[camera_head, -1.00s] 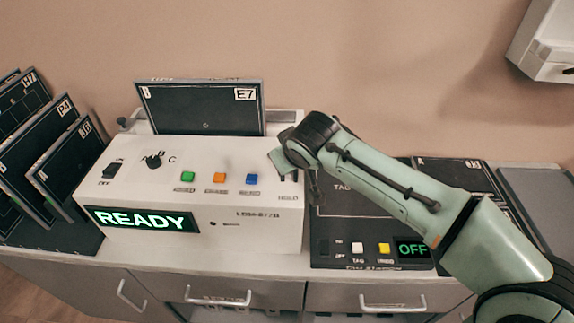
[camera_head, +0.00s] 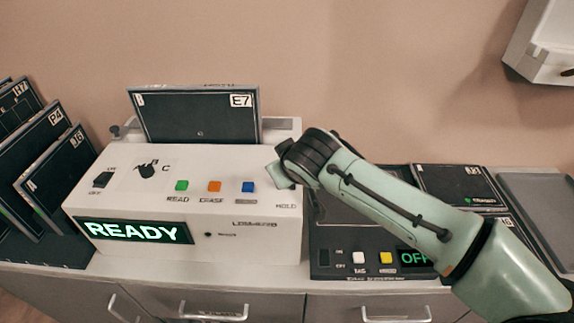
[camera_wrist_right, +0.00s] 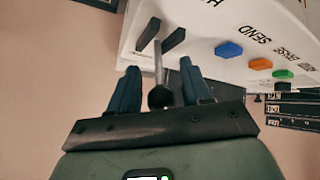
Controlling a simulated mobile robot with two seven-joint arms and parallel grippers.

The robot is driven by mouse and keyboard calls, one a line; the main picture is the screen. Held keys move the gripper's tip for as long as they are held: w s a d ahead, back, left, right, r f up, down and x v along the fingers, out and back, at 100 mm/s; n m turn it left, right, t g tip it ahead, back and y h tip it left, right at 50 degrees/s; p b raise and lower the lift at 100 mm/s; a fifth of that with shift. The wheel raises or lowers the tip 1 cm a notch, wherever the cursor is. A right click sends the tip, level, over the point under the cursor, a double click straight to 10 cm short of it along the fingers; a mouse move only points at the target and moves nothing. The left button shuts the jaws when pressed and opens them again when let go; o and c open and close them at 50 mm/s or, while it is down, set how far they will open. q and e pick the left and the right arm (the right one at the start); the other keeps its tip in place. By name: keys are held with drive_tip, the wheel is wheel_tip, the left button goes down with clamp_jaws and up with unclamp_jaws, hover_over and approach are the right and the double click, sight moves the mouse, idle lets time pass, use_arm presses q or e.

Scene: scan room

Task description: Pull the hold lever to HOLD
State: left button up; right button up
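The white reader box (camera_head: 130,190) stands on the counter with a lit READY display (camera_head: 134,231), and the HOLD label (camera_head: 286,206) is at its right end. My right gripper (camera_head: 284,172) is over that end and hides the hold lever in the head view. In the right wrist view the hold lever (camera_wrist_right: 158,68) is a thin metal rod with a dark round knob (camera_wrist_right: 160,97). It stands between the two blue fingers of my right gripper (camera_wrist_right: 160,85), which are open with gaps on both sides. My left gripper is not in view.
A dark plate marked E7 (camera_head: 195,115) stands upright at the back of the box. Green (camera_head: 181,186), orange (camera_head: 214,187) and blue (camera_head: 248,187) buttons line its top. A black panel with an OFF display (camera_head: 413,258) lies to the right. Dark plates (camera_head: 40,150) lean in a rack at left.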

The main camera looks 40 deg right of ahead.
drive_tip(key=shift+r, duration=0.15)
drive_tip(key=shift+s+a+r, duration=0.1)
drive_tip(key=shift+s+r, duration=0.1)
drive_tip(key=shift+r, duration=0.05)
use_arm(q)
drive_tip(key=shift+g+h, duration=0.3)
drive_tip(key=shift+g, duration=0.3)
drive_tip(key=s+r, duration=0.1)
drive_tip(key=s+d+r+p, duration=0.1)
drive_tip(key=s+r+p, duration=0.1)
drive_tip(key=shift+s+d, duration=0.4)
use_arm(e)
drive_tip(key=v, duration=1.2)
drive_tip(key=shift+s, duration=0.25)
drive_tip(key=shift+a+r, duration=0.1)
